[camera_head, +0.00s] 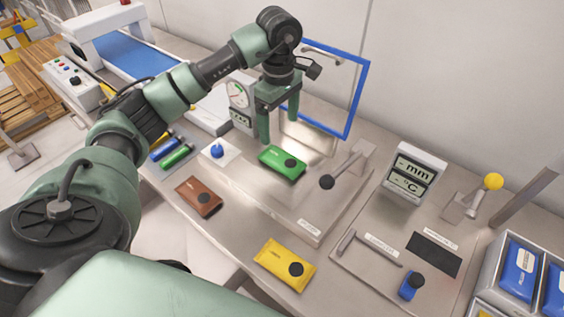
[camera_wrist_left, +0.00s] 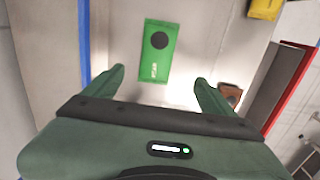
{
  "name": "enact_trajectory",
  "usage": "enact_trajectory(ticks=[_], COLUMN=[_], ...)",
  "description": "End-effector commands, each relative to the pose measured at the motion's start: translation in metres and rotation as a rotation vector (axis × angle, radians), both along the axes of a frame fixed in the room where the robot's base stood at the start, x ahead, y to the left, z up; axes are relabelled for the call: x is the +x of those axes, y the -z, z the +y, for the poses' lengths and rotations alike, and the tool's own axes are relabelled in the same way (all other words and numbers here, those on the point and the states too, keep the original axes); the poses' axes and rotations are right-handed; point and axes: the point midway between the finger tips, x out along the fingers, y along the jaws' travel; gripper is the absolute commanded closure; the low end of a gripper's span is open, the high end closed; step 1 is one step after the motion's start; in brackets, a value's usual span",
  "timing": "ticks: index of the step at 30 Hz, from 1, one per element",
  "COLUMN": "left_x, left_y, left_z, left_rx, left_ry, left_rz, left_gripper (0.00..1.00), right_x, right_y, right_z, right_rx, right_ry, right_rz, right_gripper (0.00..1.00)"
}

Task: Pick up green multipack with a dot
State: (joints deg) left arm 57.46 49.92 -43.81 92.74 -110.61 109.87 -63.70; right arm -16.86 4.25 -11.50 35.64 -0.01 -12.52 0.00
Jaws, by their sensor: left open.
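The green multipack (camera_head: 281,162) lies flat on a raised metal plate, with a black dot on its top. It also shows in the left wrist view (camera_wrist_left: 157,62), ahead of the fingertips. My left gripper (camera_head: 279,120) is open and empty, pointing down above and just behind the green multipack. In the left wrist view my left gripper (camera_wrist_left: 160,78) has its two green fingers spread wide, with the pack beyond them and between their lines. My right gripper does not show.
A brown pack (camera_head: 199,197) and a yellow pack (camera_head: 285,265), both dotted, lie nearby. A lever with a black knob (camera_head: 327,182) stands right of the green pack. A blue-framed panel (camera_head: 356,98) stands behind. A blue button (camera_head: 217,151) sits left.

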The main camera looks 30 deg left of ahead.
Motion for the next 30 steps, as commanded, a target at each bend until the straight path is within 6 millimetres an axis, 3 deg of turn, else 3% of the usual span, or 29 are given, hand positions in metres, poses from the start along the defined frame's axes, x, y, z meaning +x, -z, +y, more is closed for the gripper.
enact_trajectory(ticks=[1,4,9,16,25,30], left_x=[0.000,0.000,0.000,0.000,0.000,0.001], left_y=[0.015,0.028,0.045,0.060,0.098,0.119], left_z=[0.000,0.000,0.000,0.000,0.001,0.002], left_rx=[0.000,-0.001,-0.001,-0.001,-0.002,-0.001], left_ry=[0.000,0.000,0.000,-0.001,-0.002,-0.001], left_rz=[0.000,0.000,0.000,0.004,0.006,0.002], left_gripper=[0.15,0.15,0.15,0.15,0.15,0.15], right_x=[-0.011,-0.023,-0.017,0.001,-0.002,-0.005], right_y=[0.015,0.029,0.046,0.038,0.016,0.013], right_z=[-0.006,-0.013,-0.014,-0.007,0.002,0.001], right_rx=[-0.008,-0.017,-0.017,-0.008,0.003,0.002], right_ry=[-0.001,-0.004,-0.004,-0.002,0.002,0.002], right_rz=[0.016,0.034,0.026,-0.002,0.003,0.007], right_gripper=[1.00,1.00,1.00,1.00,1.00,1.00])
